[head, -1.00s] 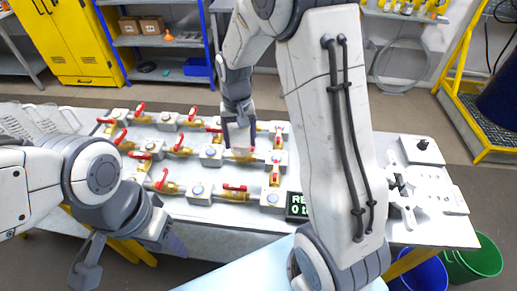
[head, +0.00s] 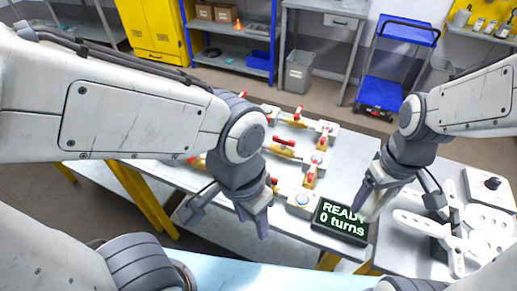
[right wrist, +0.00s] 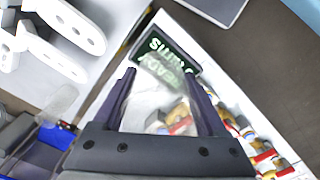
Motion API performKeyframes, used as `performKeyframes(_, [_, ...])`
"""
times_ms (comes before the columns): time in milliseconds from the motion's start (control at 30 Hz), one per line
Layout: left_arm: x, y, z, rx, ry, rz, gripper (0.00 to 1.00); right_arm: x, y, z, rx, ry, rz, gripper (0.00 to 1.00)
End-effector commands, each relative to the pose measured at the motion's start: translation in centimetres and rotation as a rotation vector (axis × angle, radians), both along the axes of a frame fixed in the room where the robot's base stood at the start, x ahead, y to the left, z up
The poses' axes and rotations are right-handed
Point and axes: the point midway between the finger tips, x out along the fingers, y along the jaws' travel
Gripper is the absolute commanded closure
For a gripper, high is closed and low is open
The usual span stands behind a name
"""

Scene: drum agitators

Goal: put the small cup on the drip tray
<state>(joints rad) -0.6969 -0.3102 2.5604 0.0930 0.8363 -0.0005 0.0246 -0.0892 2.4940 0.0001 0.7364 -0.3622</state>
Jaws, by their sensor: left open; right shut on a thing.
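My right gripper (head: 378,198) is just right of the display, above the table's front right part. It is shut on a pale, see-through thing (right wrist: 150,103), which looks like the small cup; its outline is faint. In the right wrist view the two fingers (right wrist: 160,82) stand on either side of it, with the display showing behind. My left gripper (head: 228,215) is open and empty, over the table's front edge left of the display. I cannot make out a drip tray in either view.
The display (head: 342,218) reads "READY 0 turns". Rows of red-handled brass valves (head: 284,142) cover the table behind my left arm. White slotted plates (head: 425,222) and a white box with a black knob (head: 490,188) fill the right end. A blue cart (head: 404,62) stands behind.

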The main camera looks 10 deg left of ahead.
Motion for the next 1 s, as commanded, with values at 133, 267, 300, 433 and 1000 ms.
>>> performKeyframes(133, [0.0, 0.0, 0.0, 0.0, 0.0, 0.0, 0.5, -0.4, 0.0, 0.0, 0.0, 0.001, 0.017, 0.77])
performKeyframes(267, [0.0, 0.0, 1.5, 0.0, 0.0, 0.0, 0.5, 0.0, 0.0, 0.3, 0.0, 0.006, 0.015, 0.77])
performKeyframes(300, [0.0, 0.0, 2.2, 0.0, 0.0, 0.0, 0.5, 0.2, 0.0, 0.4, 0.001, 0.008, 0.015, 0.77])
performKeyframes(433, [0.0, 0.0, 5.0, 0.0, 0.0, 0.001, 0.5, 1.0, 0.2, 0.3, 0.0, 0.012, 0.014, 0.77])
performKeyframes(1000, [0.0, 0.0, 9.5, 0.0, 0.0, 0.004, 0.5, 9.2, 2.2, -5.9, 0.0, 0.003, 0.013, 0.77])
